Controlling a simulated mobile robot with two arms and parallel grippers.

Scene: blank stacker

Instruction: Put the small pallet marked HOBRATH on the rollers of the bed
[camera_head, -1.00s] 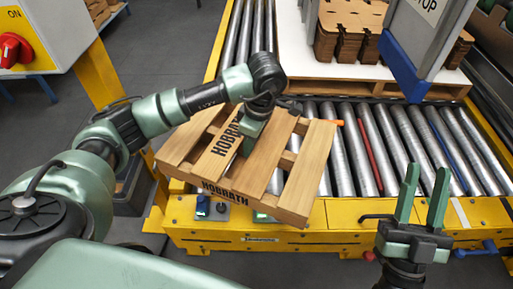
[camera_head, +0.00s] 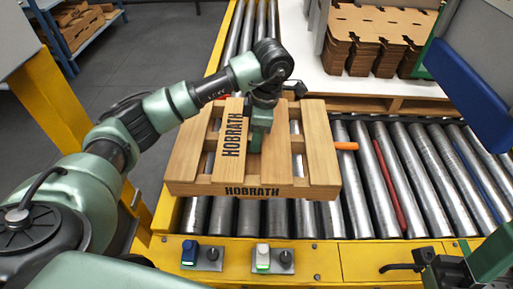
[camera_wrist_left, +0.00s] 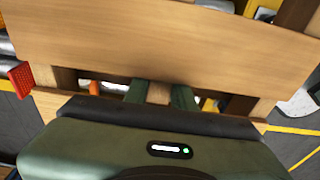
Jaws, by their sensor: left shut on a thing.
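The small wooden pallet (camera_head: 188,160) marked HOBRATH is over the rollers of the bed (camera_head: 357,185), near its front edge. It looks nearly level; I cannot tell whether it touches the rollers. My left gripper (camera_head: 258,143) is shut on one of its slats from above. In the left wrist view a pallet board (camera_wrist_left: 160,45) fills the upper part, and wood shows between the two green fingers (camera_wrist_left: 160,95). My right gripper is at the lower right, partly cut off by the frame; its jaw state is unclear.
A white-topped pallet with stacked brown cardboard blanks (camera_head: 370,50) stands behind the rollers. An orange peg (camera_head: 346,146) lies right of the small pallet, and a red roller (camera_head: 389,185) is further right. Blue and white buttons (camera_head: 263,256) sit on the yellow front frame (camera_head: 225,272).

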